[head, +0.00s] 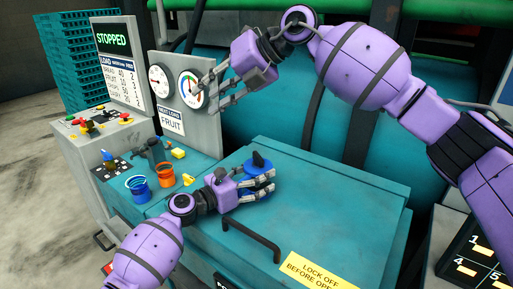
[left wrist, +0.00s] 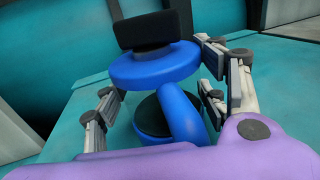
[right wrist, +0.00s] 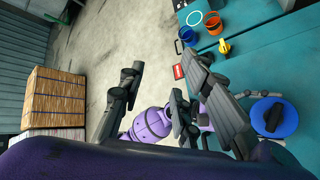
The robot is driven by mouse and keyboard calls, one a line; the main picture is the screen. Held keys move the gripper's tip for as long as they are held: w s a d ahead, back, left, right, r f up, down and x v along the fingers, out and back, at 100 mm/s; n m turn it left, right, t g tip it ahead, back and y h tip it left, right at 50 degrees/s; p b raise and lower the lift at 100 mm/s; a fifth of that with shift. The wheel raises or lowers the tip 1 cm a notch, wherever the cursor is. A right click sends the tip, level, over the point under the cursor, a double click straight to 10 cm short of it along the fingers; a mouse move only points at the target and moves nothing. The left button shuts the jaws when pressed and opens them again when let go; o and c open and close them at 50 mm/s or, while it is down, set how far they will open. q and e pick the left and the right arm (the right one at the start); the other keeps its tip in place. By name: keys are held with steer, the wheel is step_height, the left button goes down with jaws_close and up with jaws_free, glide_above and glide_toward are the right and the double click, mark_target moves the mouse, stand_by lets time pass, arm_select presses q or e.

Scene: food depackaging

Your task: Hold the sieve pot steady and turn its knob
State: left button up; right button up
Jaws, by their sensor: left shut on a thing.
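The sieve pot (head: 257,173) is blue with a black knob (head: 259,160) on top and stands on the teal lid. My left gripper (head: 268,181) is shut on the pot from the side. In the left wrist view, the pot's blue body (left wrist: 155,66) lies between the fingers, with the black knob (left wrist: 153,30) above it. My right gripper (head: 213,91) is raised in front of the gauge panel, well above and apart from the pot. Its fingers (right wrist: 165,90) are spread with nothing held. The pot also shows in the right wrist view (right wrist: 288,125).
A blue cup (head: 138,190) and an orange cup (head: 166,176) stand left of my left gripper. The gauge panel (head: 160,64) rises behind. A black handle (head: 262,236) sticks out at the lid's front. The right part of the teal lid (head: 350,200) is clear.

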steer(key=d+f+n+h, duration=0.1)
steer(key=d+f+h, duration=0.3)
steer(key=d+f, duration=0.2)
steer(key=t+h, duration=0.1)
steer(key=h, duration=0.4)
glide_toward(258, 155)
steer(key=x, duration=0.8)
steer(key=shift+f, duration=0.4)
jaws_close()
